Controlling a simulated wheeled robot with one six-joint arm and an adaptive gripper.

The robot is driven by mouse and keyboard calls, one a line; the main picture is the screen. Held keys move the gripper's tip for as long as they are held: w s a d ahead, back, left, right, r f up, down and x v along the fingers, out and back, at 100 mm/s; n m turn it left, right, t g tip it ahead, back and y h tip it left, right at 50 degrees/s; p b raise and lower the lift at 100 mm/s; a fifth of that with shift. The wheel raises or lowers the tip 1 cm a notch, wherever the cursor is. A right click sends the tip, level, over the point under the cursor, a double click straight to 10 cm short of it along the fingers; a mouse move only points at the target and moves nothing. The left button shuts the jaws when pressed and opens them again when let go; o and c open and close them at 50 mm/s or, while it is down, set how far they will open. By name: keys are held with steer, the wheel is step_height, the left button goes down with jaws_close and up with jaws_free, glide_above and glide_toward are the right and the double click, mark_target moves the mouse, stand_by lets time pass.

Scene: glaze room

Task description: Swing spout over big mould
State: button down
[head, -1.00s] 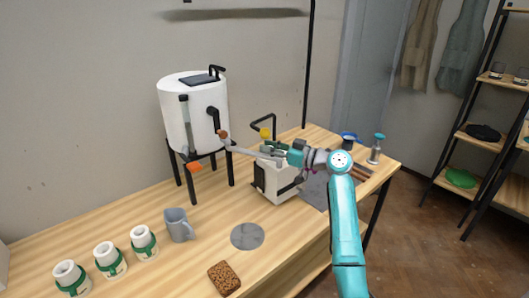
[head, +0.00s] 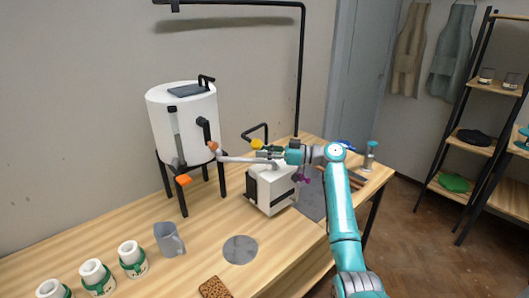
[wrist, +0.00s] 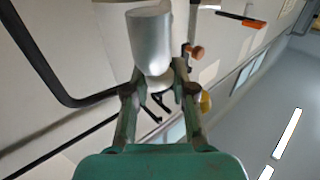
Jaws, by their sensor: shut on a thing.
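The spout (head: 240,159) is a grey pipe running from an orange-brown joint on the white tank to my gripper. My gripper (head: 270,153) is shut on the spout near its outer end; in the wrist view the grey pipe (wrist: 150,40) sits between the two fingers. The big mould (head: 272,190) is a white block with dark straps on the table. The spout's outer end appears above the mould's top in the head view. I cannot tell whether it is centred over the opening, which is partly hidden.
The white tank (head: 183,125) stands on black legs with an orange lever (head: 183,180). A black bent pipe with a yellow part (head: 257,143) is behind my gripper. A grey jug (head: 168,240), a round grey disc (head: 240,250) and small banded moulds (head: 132,259) stand in front.

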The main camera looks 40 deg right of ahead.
steer(key=c, duration=1)
jaws_free()
steer(key=shift+f, duration=0.1)
steer(key=shift+o, duration=0.2)
steer(key=v, duration=1.2)
